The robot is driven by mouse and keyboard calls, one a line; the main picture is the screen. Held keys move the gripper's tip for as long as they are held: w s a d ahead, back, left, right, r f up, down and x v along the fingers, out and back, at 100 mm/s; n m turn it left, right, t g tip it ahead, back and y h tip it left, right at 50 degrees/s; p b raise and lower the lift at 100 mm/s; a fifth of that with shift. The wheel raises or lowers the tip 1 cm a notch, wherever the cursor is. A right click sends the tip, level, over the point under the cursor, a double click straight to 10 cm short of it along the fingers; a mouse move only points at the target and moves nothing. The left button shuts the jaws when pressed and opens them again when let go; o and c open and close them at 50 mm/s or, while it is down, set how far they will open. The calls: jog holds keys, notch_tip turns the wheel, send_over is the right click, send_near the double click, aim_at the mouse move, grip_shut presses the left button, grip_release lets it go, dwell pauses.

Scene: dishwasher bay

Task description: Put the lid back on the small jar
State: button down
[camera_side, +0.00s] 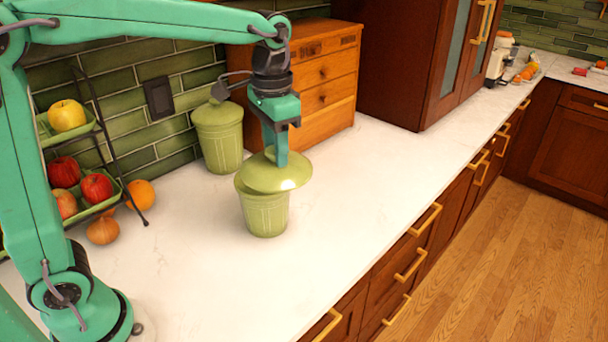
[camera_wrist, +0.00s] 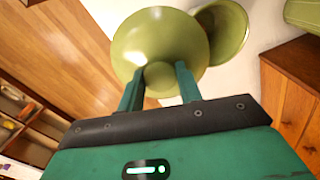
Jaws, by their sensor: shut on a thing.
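The small jar (camera_side: 264,215) is green and ribbed and stands upright on the white counter. Its lid (camera_side: 290,177) is a wide green disc, held roughly level at the height of the jar's rim and offset to the right of it in the side view. My gripper (camera_side: 276,160) points down and is shut on the lid's knob. In the wrist view my gripper (camera_wrist: 159,78) has a finger on each side of the knob. There the lid (camera_wrist: 150,38) overlaps part of the jar (camera_wrist: 230,30), which shows to its right. I cannot tell whether lid and jar touch.
A larger lidded green jar (camera_side: 219,135) stands behind, beside a wooden drawer box (camera_side: 325,80). The counter (camera_side: 370,190) right of the small jar is clear.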

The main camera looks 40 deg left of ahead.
aim_at(261, 153)
jog(key=w+a+f, duration=0.2)
jog(key=w+a, duration=0.3)
jog(key=a, duration=0.5)
jog(key=shift+a, duration=0.3)
jog(key=shift+f, duration=0.25)
jog(key=shift+f, duration=3)
jog(key=shift+f, duration=0.2)
dwell(0.3)
jog(key=shift+c, duration=2)
grip_release()
jog(key=shift+r, duration=0.25)
